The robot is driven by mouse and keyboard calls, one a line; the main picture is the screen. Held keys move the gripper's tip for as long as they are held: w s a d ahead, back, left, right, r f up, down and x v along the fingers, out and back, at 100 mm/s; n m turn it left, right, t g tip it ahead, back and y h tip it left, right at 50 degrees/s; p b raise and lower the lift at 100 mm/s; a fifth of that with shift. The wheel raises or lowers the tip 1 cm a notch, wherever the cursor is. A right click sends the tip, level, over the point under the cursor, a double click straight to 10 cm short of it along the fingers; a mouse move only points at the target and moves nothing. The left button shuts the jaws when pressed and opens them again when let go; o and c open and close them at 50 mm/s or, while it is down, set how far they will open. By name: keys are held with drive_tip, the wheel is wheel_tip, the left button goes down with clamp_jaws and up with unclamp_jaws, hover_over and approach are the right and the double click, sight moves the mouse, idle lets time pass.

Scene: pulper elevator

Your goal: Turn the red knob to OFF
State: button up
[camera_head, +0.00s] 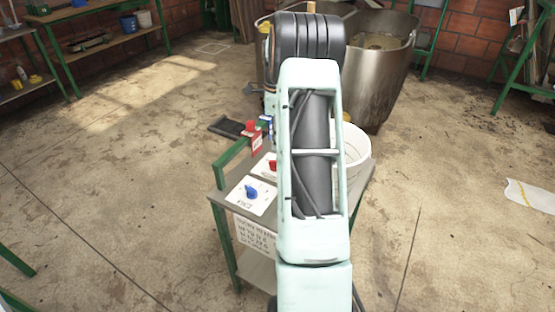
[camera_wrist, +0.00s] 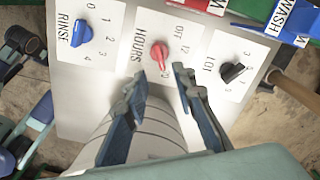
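The red knob (camera_wrist: 158,52) sits on a white plate marked HOURS and OFF, in the middle of the panel in the wrist view. Its narrow end appears to point down in that picture, away from the OFF mark at upper right. In the head view the red knob (camera_head: 272,166) is partly hidden by my arm. My gripper (camera_wrist: 160,79) is open and empty. Its two blue-grey fingers are spread, with their tips just below the knob in the wrist picture and apart from it. In the head view my arm hides the gripper.
A blue RINSE knob (camera_wrist: 80,34) is left of the red knob and a black LOT knob (camera_wrist: 233,71) is right. A blue lever (camera_wrist: 268,32) is at upper right. A large metal vat (camera_head: 388,75) is behind.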

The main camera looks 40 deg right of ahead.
wheel_tip(320, 180, down, 9)
drive_tip(key=shift+r, duration=0.15)
clamp_jaws()
